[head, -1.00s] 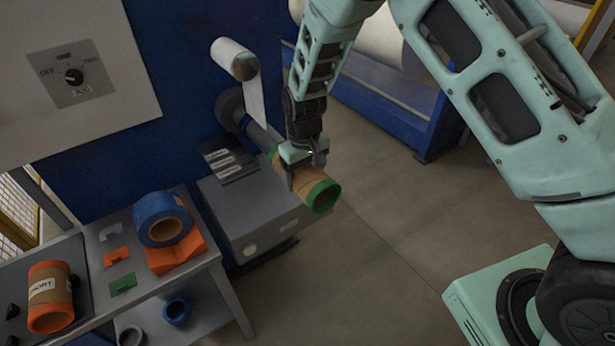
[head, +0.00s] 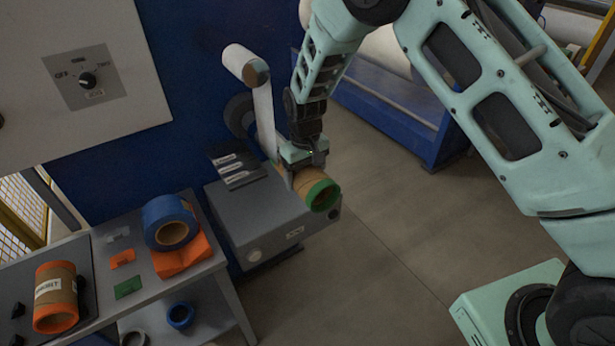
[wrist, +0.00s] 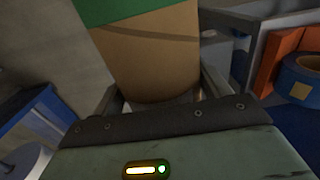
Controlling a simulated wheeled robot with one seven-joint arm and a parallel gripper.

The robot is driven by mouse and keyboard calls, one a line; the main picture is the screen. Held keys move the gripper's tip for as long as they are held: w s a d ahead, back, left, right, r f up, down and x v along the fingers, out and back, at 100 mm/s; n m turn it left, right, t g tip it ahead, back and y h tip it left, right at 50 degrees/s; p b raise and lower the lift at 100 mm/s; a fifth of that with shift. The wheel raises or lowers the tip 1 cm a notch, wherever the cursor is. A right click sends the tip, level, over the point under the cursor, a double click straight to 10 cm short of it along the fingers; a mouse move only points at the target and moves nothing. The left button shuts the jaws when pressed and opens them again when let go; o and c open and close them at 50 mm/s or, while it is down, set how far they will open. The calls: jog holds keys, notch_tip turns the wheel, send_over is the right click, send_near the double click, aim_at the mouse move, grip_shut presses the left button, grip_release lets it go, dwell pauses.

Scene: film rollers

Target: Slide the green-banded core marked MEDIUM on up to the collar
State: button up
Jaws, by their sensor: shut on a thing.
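The green-banded brown core (head: 312,183) is in front of the blue machine, its near green-rimmed open end facing the camera. My gripper (head: 305,170) is shut on it from above. In the wrist view the core (wrist: 150,55) fills the space between the fingers, with a green band at the top edge. No MEDIUM label shows. The far end of the core and the shaft are mostly hidden by the film strip and gripper, so I cannot tell the gap to the collar.
A white film strip (head: 264,115) hangs from an upper roller (head: 240,62) close to the core. A grey cabinet (head: 262,215) stands below. On the table at left are a blue-banded core (head: 170,222) in an orange cradle and an orange-banded SHORT core (head: 55,297).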

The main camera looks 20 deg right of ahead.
jog(key=shift+w+a, duration=0.2)
jog(key=shift+w, duration=0.35)
jog(key=shift+w+a, duration=0.15)
jog(key=shift+w, duration=0.4)
jog(key=shift+w+a+b, duration=0.25)
jog(key=shift+w+a, duration=0.05)
jog(key=shift+w, duration=0.55)
jog(key=shift+w+a+b, duration=0.2)
jog(key=shift+w+a, duration=0.05)
jog(key=shift+w, duration=0.55)
jog(key=shift+w, duration=0.1)
jog(key=shift+w+a+b, duration=0.25)
jog(key=shift+w, duration=0.55)
jog(key=shift+w+a+b, duration=0.2)
jog(key=shift+w+a, duration=0.05)
jog(key=shift+w, duration=0.5)
jog(key=shift+w+a+b, duration=0.3)
jog(key=shift+w, duration=0.6)
jog(key=shift+w+a+r, duration=0.1)
jog(key=shift+w+a, duration=0.05)
jog(key=shift+w, duration=0.25)
